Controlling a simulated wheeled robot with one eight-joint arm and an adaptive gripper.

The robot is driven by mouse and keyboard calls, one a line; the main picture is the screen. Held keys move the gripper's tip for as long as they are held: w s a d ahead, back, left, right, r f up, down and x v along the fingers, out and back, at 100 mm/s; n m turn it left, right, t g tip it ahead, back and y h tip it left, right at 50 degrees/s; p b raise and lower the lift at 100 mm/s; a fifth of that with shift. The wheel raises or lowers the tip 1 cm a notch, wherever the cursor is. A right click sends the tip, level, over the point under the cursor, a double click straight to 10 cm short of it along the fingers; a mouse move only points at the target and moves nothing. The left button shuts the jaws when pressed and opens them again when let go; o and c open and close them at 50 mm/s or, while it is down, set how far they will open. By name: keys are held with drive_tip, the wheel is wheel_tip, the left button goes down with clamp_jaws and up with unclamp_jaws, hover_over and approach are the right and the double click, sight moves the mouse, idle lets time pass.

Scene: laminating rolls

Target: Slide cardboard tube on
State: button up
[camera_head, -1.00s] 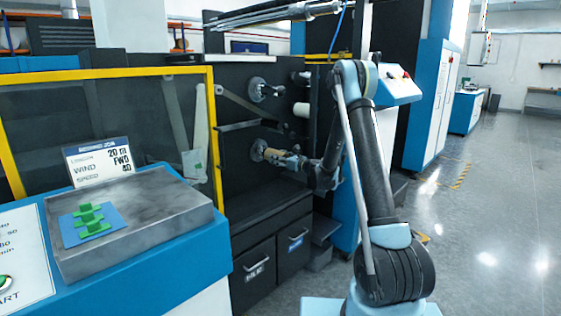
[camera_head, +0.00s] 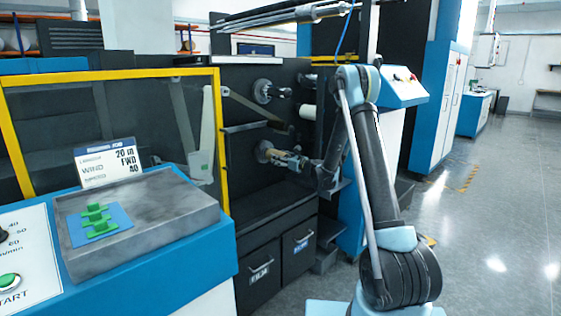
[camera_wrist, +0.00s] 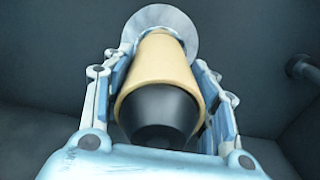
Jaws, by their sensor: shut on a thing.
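A tan cardboard tube (camera_wrist: 160,72) sits between the fingers of my gripper (camera_wrist: 160,85) in the wrist view, which is shut on it. A dark cylindrical end (camera_wrist: 158,112) shows in the tube's near mouth. The tube's far end meets a round grey flange (camera_wrist: 160,18) on the machine face. In the head view the tube (camera_head: 287,159) lies roughly level at the lower spindle (camera_head: 264,151), with my gripper (camera_head: 303,164) around its right part. How deep the spindle reaches inside the tube is hidden.
An upper spindle (camera_head: 270,91) and a white roll (camera_head: 308,111) stick out above. A yellow-framed guard (camera_head: 222,140) stands left of the spindles. Drawers (camera_head: 262,270) lie below. A blue console (camera_head: 160,270) with a job card (camera_head: 107,163) fills the front left. The floor at right is clear.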

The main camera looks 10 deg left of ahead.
drive_tip(key=o, duration=1.2)
drive_tip(key=v, duration=1.2)
drive_tip(key=s+d+r+n+g+h, duration=0.35)
drive_tip(key=s+n, duration=0.35)
drive_tip(key=s, duration=0.4)
drive_tip(key=s+d+r+n+g+h, duration=0.2)
drive_tip(key=s+d+n, duration=0.2)
drive_tip(key=s+n, duration=0.5)
drive_tip(key=s+d+f+n+g+h, duration=0.1)
drive_tip(key=s+d+f+n+h, duration=0.2)
drive_tip(key=s+d, duration=0.3)
drive_tip(key=s+d+f+n+g+h, duration=0.1)
drive_tip(key=s+d, duration=0.5)
drive_tip(key=s, duration=0.9)
drive_tip(key=s+d+f+n+g+h, duration=0.1)
drive_tip(key=s+d+f+n+h, duration=0.3)
drive_tip(key=s, duration=0.7)
drive_tip(key=shift+s+d+f+n+h, duration=0.1)
drive_tip(key=shift+d+f+n+h, duration=0.1)
drive_tip(key=shift+d+f+n, duration=0.45)
drive_tip(key=shift+s+d+f+n+h, duration=0.15)
drive_tip(key=shift+d+f+n, duration=0.15)
drive_tip(key=shift+d, duration=0.6)
